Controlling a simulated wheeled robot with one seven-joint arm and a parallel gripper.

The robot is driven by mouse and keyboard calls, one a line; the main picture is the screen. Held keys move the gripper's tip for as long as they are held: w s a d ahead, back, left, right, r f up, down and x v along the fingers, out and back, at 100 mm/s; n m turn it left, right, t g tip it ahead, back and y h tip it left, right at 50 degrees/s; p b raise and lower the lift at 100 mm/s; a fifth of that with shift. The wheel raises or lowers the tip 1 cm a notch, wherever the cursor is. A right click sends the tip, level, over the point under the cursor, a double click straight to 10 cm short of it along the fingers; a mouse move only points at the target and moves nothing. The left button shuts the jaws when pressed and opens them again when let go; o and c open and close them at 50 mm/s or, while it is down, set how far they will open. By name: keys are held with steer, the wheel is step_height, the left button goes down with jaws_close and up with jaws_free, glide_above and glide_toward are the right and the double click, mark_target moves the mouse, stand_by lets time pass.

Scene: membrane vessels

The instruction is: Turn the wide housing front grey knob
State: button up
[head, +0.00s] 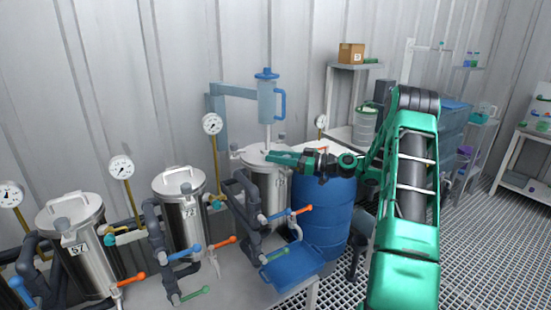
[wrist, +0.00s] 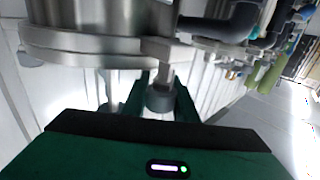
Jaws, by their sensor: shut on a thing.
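The wide housing (head: 272,205) is the steel vessel at the back right of the row, with a flat steel lid, and its wall also shows in the wrist view (wrist: 95,15). My gripper (head: 275,157) reaches in from the right at lid height. In the wrist view my gripper (wrist: 160,105) has its green fingers on both sides of the grey knob (wrist: 160,98), shut on it. The knob sits at the end of a metal clamp by the lid rim. In the head view my gripper hides this knob.
A blue barrel (head: 325,215) is right of the housing, below my arm. Smaller vessels (head: 185,220), gauges (head: 212,124) and pipes with coloured valve handles (head: 302,210) crowd the left and front. Grated floor (head: 475,240) is open at right.

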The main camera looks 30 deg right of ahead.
steer(key=n+g+y, duration=0.1)
steer(key=g, duration=0.1)
steer(key=n+g+y, duration=0.2)
steer(key=shift+s+f, duration=0.2)
steer(key=shift+s, duration=0.2)
steer(key=shift+s+a+r+n+g+y, duration=0.15)
steer(key=shift+n+g+y, duration=0.2)
steer(key=shift+n+g, duration=0.3)
steer(key=shift+s+a+f+n+g+y, duration=0.15)
steer(key=shift+n+g+y, duration=0.3)
steer(key=shift+g, duration=0.45)
steer(key=shift+s+r+n+g+y, duration=0.15)
steer(key=shift+n+g+y, duration=0.15)
steer(key=shift+n+g, duration=0.4)
steer(key=shift+s+n+g, duration=0.15)
steer(key=shift+n+g, duration=0.35)
steer(key=shift+g, duration=0.45)
steer(key=shift+r, duration=0.1)
steer(key=o, duration=1.1)
steer(key=shift+c, duration=0.2)
steer(key=shift+a, duration=0.1)
steer(key=s+d, duration=0.1)
steer(key=d, duration=0.9)
steer(key=shift+s+d, duration=0.25)
steer(key=shift+d, duration=0.15)
